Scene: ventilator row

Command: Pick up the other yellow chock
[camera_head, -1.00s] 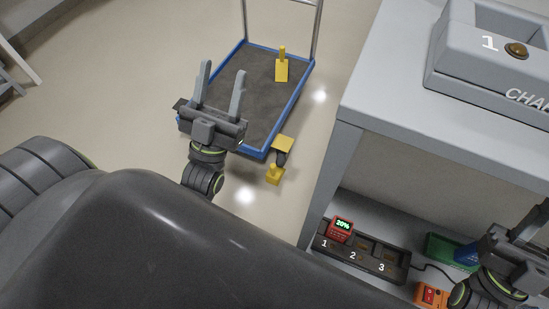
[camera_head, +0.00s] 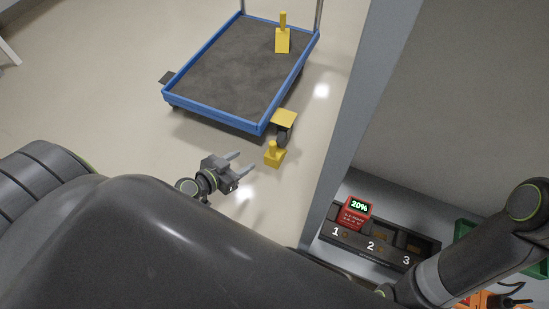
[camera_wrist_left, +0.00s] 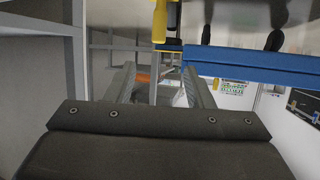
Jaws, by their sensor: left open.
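One yellow chock (camera_head: 274,155), a block with an upright grip, stands on the floor by the near right corner of the blue-edged cart (camera_head: 262,127). Another yellow chock (camera_head: 282,40) stands on the cart's dark deck at the far right. My left gripper (camera_head: 246,162) is open and empty, low and just left of the floor chock, its fingers pointing toward it with a small gap. In the left wrist view its fingers (camera_wrist_left: 160,88) are apart, with yellow parts (camera_wrist_left: 160,20) beyond them; I cannot tell whether these are chock or caster bracket. My right gripper is out of view.
A yellow bracket (camera_head: 285,118) over a dark caster is at the cart corner, close behind the floor chock. A grey bench leg (camera_head: 335,165) stands to the right. Floor left of the gripper is clear.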

